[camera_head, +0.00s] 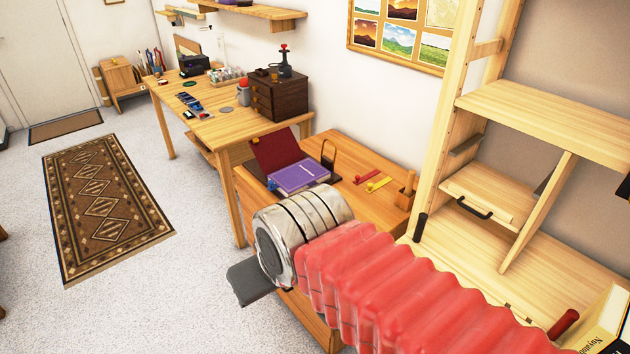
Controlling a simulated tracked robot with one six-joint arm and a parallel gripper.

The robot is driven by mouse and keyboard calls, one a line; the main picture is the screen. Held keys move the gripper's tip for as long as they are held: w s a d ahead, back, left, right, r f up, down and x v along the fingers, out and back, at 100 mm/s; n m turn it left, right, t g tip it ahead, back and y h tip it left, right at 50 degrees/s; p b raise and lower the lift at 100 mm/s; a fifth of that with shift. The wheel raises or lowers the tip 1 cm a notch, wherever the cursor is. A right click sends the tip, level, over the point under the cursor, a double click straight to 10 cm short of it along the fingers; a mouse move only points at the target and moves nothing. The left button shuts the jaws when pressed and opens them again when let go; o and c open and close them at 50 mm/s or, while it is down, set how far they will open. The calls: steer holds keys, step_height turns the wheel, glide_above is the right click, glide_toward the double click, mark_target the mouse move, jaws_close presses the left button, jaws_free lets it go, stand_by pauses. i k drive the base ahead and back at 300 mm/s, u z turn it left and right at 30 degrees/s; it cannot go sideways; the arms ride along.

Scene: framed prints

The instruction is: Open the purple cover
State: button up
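The purple cover (300,177) lies flat, seemingly closed, on the wooden desk in the middle of the view. It has a small pale emblem and a lighter edge. A dark red panel (276,150) stands tilted up beside it at its back left; whether the two are joined I cannot tell. My arm with its red sleeve reaches in from the lower right. My gripper (251,283) shows only as a dark grey piece past the silver wrist, in front of and below the purple cover in the picture, apart from it. Its fingers are mostly hidden.
A dark drawer chest (279,98) stands on the longer table behind. A pale wooden shelf (545,115) rises at right. Floor at left is open, with a patterned rug (104,203).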

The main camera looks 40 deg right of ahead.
mark_target(290, 178)
steer(key=z, duration=0.05)
steer(key=i, duration=0.95)
